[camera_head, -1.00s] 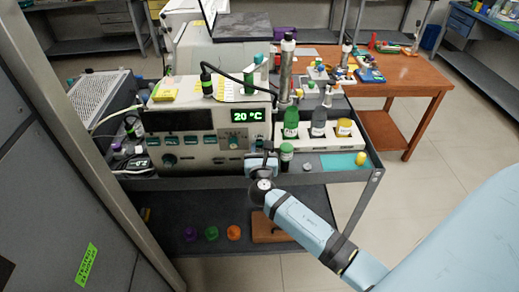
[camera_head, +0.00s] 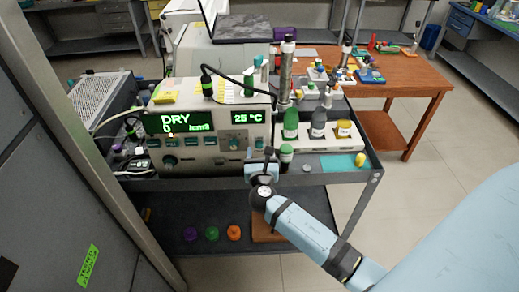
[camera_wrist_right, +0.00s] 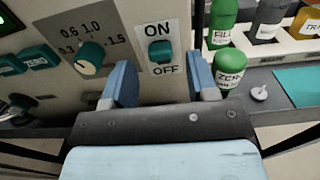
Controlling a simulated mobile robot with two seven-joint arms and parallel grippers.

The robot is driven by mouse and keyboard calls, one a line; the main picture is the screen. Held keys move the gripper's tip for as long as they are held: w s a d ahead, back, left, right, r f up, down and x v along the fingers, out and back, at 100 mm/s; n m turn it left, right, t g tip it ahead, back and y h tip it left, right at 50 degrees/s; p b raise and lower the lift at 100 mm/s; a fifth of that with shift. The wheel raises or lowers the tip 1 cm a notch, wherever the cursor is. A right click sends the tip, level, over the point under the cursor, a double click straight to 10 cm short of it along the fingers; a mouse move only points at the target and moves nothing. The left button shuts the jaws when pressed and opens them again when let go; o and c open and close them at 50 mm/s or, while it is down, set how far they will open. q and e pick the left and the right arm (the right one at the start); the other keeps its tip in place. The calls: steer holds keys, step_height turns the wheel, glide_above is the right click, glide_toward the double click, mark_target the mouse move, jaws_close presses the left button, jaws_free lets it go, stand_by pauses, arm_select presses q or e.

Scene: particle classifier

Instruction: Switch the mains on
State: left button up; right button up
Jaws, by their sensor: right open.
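The mains switch (camera_wrist_right: 161,51) is a teal rocker on a white plate marked ON above and OFF below, at the lower right of the classifier's front panel in the right wrist view. The classifier (camera_head: 205,152) stands on the cart; its left display (camera_head: 180,122) reads DRY and its right display (camera_head: 247,117) reads 25 °C, both lit green. My right gripper (camera_wrist_right: 160,82) is open and empty, with its blue fingers either side of the switch and a little below it. The head view also shows my right gripper (camera_head: 263,166) at the panel. My left gripper is not in view.
A knob (camera_wrist_right: 90,55) is left of the switch. A green ZERO bottle (camera_wrist_right: 230,70) stands close on the right, beside a rack (camera_head: 318,138) of bottles. A teal mat (camera_head: 343,162) lies on the cart. Caps lie on the lower shelf.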

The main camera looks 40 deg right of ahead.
steer(key=b+v, duration=0.1)
steer(key=v, duration=1)
steer(key=shift+s+a, duration=0.2)
steer(key=shift+s, duration=0.05)
steer(key=s+a+f+m+g+y+p, duration=0.2)
steer(key=s+a+f+m+y+p, duration=0.1)
steer(key=m, duration=1)
steer(key=s+a+f+m+g+y+p, duration=0.2)
steer(key=s+a+f+m+y, duration=0.3)
steer(key=s+m+y, duration=0.4)
steer(key=s+a+m+p, duration=0.1)
steer(key=s+m, duration=0.2)
steer(key=m, duration=0.1)
steer(key=shift+s+a+f+m, duration=0.2)
steer(key=shift+a+m, duration=0.2)
